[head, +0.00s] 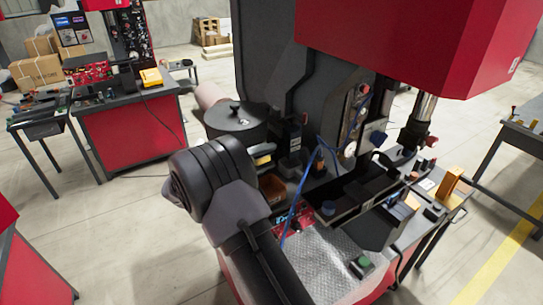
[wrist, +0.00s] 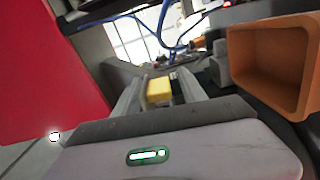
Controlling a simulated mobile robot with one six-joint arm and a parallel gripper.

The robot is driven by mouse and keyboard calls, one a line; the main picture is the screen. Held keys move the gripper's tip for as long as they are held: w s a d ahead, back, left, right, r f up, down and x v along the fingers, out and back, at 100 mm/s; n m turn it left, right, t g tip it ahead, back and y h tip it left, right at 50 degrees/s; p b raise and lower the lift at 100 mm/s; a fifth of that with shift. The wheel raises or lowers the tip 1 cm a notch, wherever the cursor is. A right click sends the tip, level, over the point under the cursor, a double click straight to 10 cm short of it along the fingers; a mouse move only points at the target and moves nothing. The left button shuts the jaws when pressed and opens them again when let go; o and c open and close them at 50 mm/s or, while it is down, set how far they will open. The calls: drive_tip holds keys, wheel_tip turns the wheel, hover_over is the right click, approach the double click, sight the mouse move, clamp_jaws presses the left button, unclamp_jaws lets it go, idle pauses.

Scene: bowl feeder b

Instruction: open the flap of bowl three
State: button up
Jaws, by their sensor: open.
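A dark round bowl with a knobbed lid (head: 236,117) stands at the left of the machine in the head view. I cannot tell whether it is bowl three, and I cannot make out a flap on it. My gripper (wrist: 160,84) is open in the wrist view, its two grey fingers pointing away from the camera. A yellow block (wrist: 159,90) shows between the fingers; I cannot tell if it is between them or beyond. In the head view my arm hides the gripper.
An orange-brown open bin (wrist: 275,65) is close on the right in the wrist view; it also shows in the head view (head: 272,189). A red panel (wrist: 45,70) is close on the left. Blue hoses (head: 294,200) cross the machine's work surface. A green button box (head: 362,265) sits in front.

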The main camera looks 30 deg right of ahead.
drive_tip(key=shift+s+d, duration=0.1)
drive_tip(key=shift+d, duration=0.95)
